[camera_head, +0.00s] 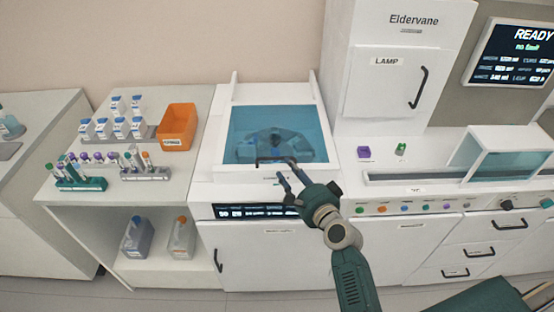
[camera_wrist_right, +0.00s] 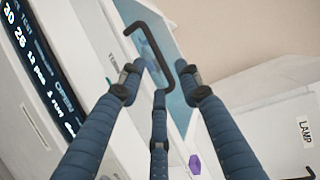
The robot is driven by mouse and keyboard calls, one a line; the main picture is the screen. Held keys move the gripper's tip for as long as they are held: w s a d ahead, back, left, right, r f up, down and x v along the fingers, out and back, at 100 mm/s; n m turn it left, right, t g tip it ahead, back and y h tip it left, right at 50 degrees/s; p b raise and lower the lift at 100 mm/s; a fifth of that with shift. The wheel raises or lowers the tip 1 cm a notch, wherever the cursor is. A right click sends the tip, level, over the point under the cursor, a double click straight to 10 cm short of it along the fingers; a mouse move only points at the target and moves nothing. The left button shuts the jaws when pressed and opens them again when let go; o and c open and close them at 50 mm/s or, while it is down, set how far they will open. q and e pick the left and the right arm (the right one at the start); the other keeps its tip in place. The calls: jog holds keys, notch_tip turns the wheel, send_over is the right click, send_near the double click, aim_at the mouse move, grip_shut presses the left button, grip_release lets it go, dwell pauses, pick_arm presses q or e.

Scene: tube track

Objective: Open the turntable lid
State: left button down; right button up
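The turntable lid (camera_head: 250,118) is a blue see-through window in a white frame on the white machine, and it looks shut. A dark handle (camera_head: 268,160) runs along its front edge; in the right wrist view the black handle (camera_wrist_right: 150,24) shows just past my fingertips. Under the window a dark round turntable (camera_head: 276,139) shows dimly. My right gripper (camera_head: 289,174) is at the front of the lid by the handle, its blue fingers spread; they also show apart in the wrist view (camera_wrist_right: 158,78). Whether a finger touches the handle I cannot tell. My left gripper is not in view.
On the left counter are an orange bin (camera_head: 177,127), white blue-capped bottles (camera_head: 121,127) and a green tube rack (camera_head: 80,183). The tall LAMP cabinet (camera_head: 385,85) stands right of the lid. A purple piece (camera_head: 364,152) and a green piece (camera_head: 401,148) sit on the right counter.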

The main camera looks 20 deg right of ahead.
aim_at(281, 169)
jog(key=x, duration=0.2)
jog(key=b+x, duration=0.1)
jog(key=x, duration=0.1)
jog(key=b+x, duration=0.1)
jog(key=x, duration=0.1)
jog(key=shift+w+f, duration=0.25)
jog(key=shift+f, duration=0.05)
jog(key=shift+w, duration=0.55)
jog(key=shift+a, duration=0.1)
grip_shut()
